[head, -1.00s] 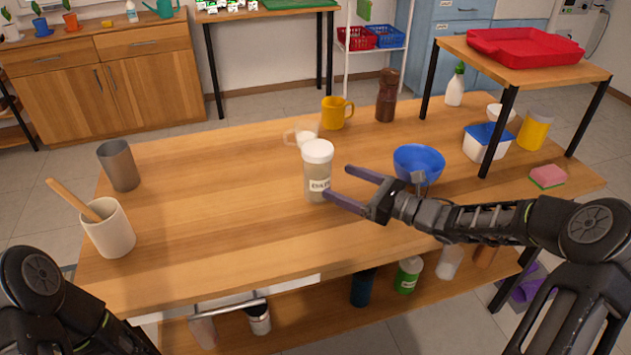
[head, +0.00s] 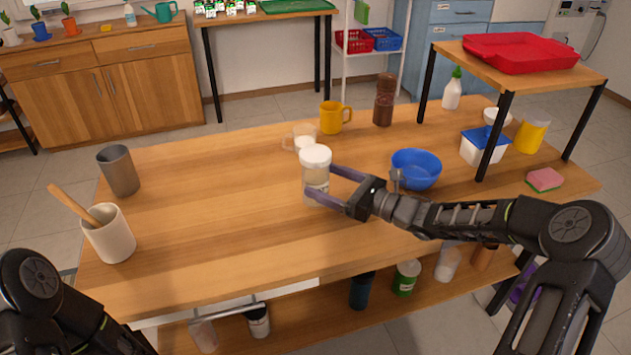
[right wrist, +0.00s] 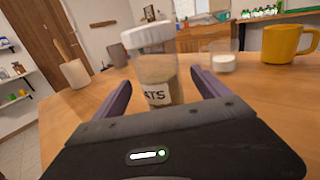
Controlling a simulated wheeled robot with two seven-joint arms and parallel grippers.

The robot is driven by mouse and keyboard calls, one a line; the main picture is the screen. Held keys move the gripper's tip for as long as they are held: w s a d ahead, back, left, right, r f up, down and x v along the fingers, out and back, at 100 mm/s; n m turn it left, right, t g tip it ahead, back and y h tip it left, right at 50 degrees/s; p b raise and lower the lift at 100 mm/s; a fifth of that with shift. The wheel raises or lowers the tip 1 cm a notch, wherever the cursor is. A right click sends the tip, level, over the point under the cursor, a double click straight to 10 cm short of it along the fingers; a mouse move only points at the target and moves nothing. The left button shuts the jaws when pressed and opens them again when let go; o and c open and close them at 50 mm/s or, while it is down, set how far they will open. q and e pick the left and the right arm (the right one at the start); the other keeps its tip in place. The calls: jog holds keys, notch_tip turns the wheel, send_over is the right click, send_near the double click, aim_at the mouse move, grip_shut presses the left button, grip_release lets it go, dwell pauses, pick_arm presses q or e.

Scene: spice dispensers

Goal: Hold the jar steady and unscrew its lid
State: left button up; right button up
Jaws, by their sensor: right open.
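The jar (head: 316,172) stands upright on the wooden table, clear-walled with pale contents and a white lid (head: 315,155) on top. In the right wrist view the jar (right wrist: 156,82) shows a label ending in "ATS", and its lid (right wrist: 148,36) is on. My right gripper (head: 322,180) is open, with its purple fingers on either side of the jar's body, below the lid. In the right wrist view a gap shows between the jar and the right-hand finger. My left arm shows at the lower left of the head view, but its gripper is out of view.
A glass cup (head: 301,137) and a yellow mug (head: 334,117) stand behind the jar, with a pepper mill (head: 383,100) farther right. A blue bowl (head: 417,169) sits close to my right arm. A utensil crock (head: 110,235) and grey cup (head: 118,171) stand left. The table's left-middle is clear.

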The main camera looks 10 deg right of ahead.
aim_at(315, 176)
jog(key=x, duration=0.3)
jog(key=shift+w+a+p, duration=0.25)
jog(key=shift+p, duration=0.05)
jog(key=shift+c, duration=0.4)
jog(key=shift+r, duration=0.1)
jog(key=c, duration=1.7)
